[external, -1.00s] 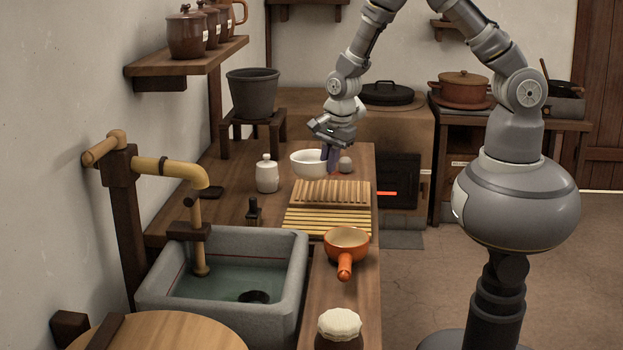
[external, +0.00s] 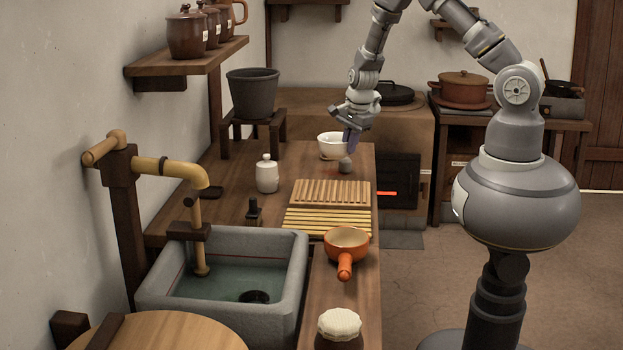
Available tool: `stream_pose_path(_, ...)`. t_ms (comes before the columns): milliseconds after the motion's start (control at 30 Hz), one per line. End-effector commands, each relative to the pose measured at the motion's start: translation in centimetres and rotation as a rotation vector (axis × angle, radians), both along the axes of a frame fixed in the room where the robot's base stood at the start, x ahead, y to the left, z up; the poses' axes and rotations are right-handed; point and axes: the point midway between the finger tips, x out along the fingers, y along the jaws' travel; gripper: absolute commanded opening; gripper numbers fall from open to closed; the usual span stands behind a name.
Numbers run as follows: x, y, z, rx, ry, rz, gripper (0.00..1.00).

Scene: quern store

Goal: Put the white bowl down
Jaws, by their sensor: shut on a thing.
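The white bowl (external: 331,147) is at the far end of the wooden counter (external: 312,162), upright. My gripper (external: 350,142) is shut on the right side of the bowl's rim, with its fingers pointing down. The fingers hide the bowl's right edge. I cannot tell whether the bowl's base touches the counter or hangs just above it.
A small grey round thing (external: 345,163) is close in front of the bowl. A white lidded jar (external: 267,174), a slatted rack (external: 331,192) and an orange pan (external: 347,243) stand nearer. A dark pot on a stand (external: 253,94) is to the left. The stove (external: 410,135) lies behind.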

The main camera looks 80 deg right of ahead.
Motion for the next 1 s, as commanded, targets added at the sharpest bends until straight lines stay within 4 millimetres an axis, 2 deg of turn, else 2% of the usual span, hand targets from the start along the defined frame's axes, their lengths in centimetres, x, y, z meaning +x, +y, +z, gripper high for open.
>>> stream_pose_path(200,-0.1,0.0,-2.4,0.001,0.001,-0.002,0.00)
stream_pose_path(367,0.7,-0.4,-3.3,-0.002,-0.002,0.000,0.00)
stream_pose_path(567,4.4,-2.7,-3.9,-0.003,-0.003,0.002,0.00)
stream_pose_path(800,10.2,-6.4,-4.7,-0.003,-0.003,0.001,0.00)
stream_pose_path(1000,13.1,-8.2,-4.8,-0.001,-0.002,0.000,0.00)
